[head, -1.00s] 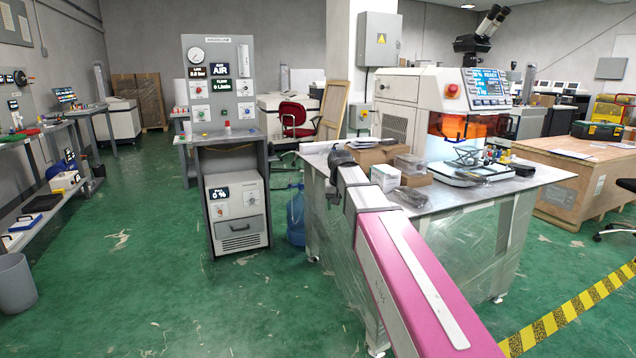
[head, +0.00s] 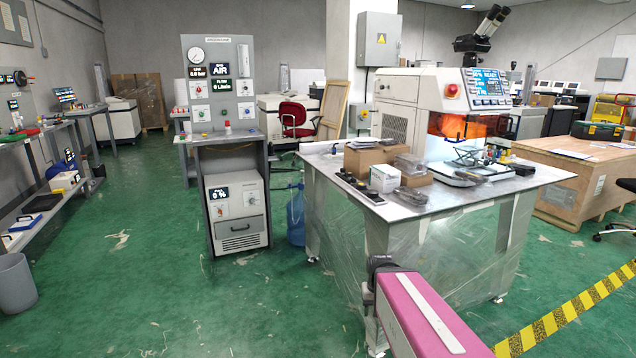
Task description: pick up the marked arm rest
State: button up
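I cannot make out a mark on any object, and I cannot tell which thing is the marked arm rest. Small dark items (head: 347,178) and a flat phone-like piece (head: 370,195) lie on the left front part of the metal-topped table (head: 440,204). A small white box (head: 384,178) stands beside them, in front of a cardboard box (head: 366,158). My pink arm link, with a dark joint at its end, is at the bottom, in front of the table. No gripper fingers show.
A white machine (head: 408,90) with a lit orange window stands on the table. A grey gas panel stand (head: 232,150) is to its left. Yellow-black tape (head: 565,315) crosses the floor at right. Green floor (head: 130,270) is open at left.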

aim_at(466, 176)
jog(key=i+l+z, duration=0.1)
jog(key=l+z, duration=0.15)
jog(key=l, duration=0.15)
jog(key=i+l+z, duration=0.25)
jog(key=l+z, duration=0.25)
jog(key=l, duration=0.2)
jog(key=i+l+z, duration=0.25)
